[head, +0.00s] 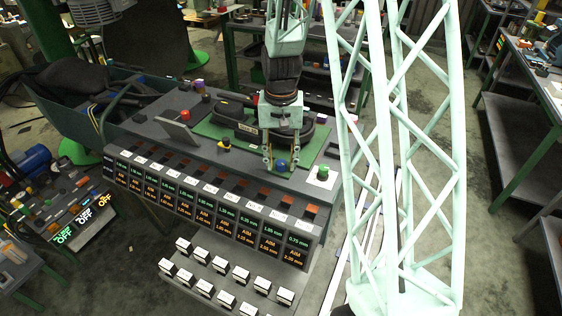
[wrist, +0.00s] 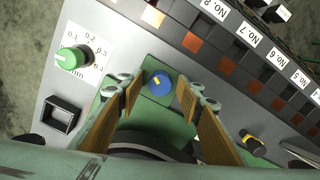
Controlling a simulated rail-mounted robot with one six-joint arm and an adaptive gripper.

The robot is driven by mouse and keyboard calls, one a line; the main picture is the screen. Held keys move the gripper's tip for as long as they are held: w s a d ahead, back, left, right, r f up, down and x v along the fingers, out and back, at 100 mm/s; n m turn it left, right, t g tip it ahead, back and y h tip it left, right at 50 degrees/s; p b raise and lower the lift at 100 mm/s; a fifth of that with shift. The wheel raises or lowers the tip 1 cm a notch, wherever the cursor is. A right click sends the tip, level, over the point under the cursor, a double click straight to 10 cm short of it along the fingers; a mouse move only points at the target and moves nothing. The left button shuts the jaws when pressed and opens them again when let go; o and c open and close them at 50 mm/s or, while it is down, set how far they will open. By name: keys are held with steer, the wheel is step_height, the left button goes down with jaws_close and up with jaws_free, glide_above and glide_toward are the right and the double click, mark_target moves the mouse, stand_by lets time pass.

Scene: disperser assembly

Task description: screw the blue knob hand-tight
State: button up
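The blue knob (head: 281,165) stands on the green plate (head: 311,160) near the front edge of the grey console. In the wrist view, the blue knob (wrist: 159,84) shows its round top with a short yellow mark. My gripper (head: 281,159) points down over the knob in the head view. In the wrist view, my gripper (wrist: 160,92) is open, with one wood-coloured finger on each side of the knob. Gaps show between the knob and both fingers. How far the fingertips are above the plate is hard to tell.
A green knob (wrist: 72,58) on a white scale is to the left in the wrist view. A black and yellow knob (wrist: 252,144) is to the right. A dark rounded part (head: 236,112) lies behind my gripper. Numbered displays (head: 243,237) line the console front.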

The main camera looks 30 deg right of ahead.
mark_target(281, 162)
step_height(281, 162, up, 12)
stand_by(1.1)
stand_by(0.6)
steer(key=s+a+r+n+t, duration=0.1)
steer(key=s+a+r+n, duration=0.1)
steer(key=s+a+r, duration=0.4)
steer(key=s+a+r+n+t, duration=0.1)
steer(key=s+a+r, duration=0.4)
steer(key=r, duration=0.4)
steer(key=s+a+r+n+t, duration=0.1)
steer(key=s+a+r+n, duration=0.1)
steer(key=s, duration=0.8)
steer(key=s+a+r+n+t, duration=0.1)
steer(key=s+a+r, duration=0.2)
steer(key=s, duration=0.7)
steer(key=shift+s+a+r+n, duration=0.15)
steer(key=shift+a+r+n, duration=0.1)
steer(key=shift+a+n, duration=0.25)
